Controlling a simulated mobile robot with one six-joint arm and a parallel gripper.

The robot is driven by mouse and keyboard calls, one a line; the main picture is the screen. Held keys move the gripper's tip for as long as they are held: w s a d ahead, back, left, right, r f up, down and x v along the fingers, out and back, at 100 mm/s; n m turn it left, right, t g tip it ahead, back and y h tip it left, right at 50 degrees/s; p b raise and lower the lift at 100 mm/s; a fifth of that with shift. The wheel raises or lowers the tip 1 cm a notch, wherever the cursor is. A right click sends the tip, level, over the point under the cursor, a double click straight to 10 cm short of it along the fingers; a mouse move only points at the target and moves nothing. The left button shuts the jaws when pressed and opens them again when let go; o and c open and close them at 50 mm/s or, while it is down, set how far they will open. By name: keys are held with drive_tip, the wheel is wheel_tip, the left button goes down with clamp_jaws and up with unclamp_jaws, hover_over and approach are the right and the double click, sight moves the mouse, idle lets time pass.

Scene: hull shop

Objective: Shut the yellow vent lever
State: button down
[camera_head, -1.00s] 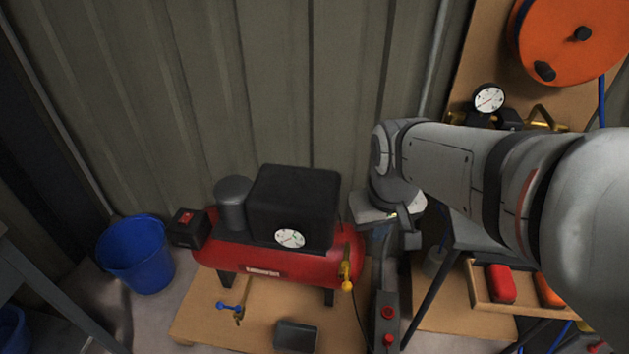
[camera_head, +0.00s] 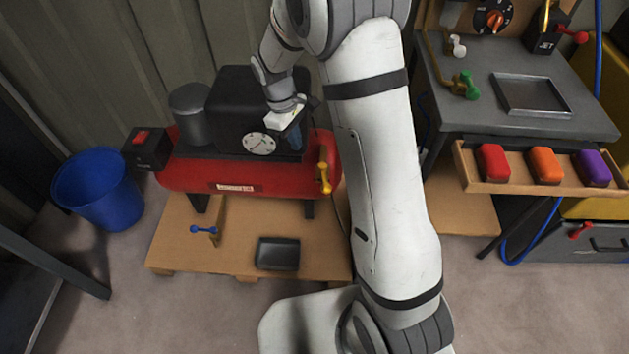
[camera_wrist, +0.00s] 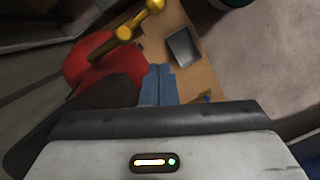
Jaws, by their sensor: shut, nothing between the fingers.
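The yellow vent lever (camera_head: 324,180) is on a brass fitting at the right end of the red compressor tank (camera_head: 235,176). In the head view it hangs down, its round knob lowest. In the wrist view the lever (camera_wrist: 126,33) shows near the top, with its knob at the upper right. My gripper (camera_head: 296,140) is in front of the black compressor housing, up and to the left of the lever. Its bluish fingers (camera_wrist: 158,82) are together with nothing between them, and they look apart from the lever.
A gauge (camera_head: 258,144) is just left of my gripper. A blue lever (camera_head: 203,229) and a dark box (camera_head: 278,253) are on the wooden pallet below. A blue bucket (camera_head: 98,188) stands left. A bench with a drawer (camera_head: 530,184) of coloured blocks stands right.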

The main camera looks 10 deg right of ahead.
sight(325, 179)
drive_tip(key=shift+w+a+f+n, duration=0.15)
drive_tip(key=shift+w+f, duration=0.05)
drive_tip(key=shift+f, duration=0.35)
drive_tip(key=shift+w+a+f+n, duration=0.1)
drive_tip(key=shift+w+f+n, duration=0.05)
drive_tip(key=shift+f, duration=0.35)
drive_tip(key=s+d+f+b, duration=0.1)
drive_tip(key=s+d+f, duration=0.1)
drive_tip(key=f, duration=0.3)
drive_tip(key=s+d+f+b, duration=0.2)
drive_tip(key=d+f, duration=0.1)
drive_tip(key=f, duration=0.2)
drive_tip(key=shift+f, duration=0.2)
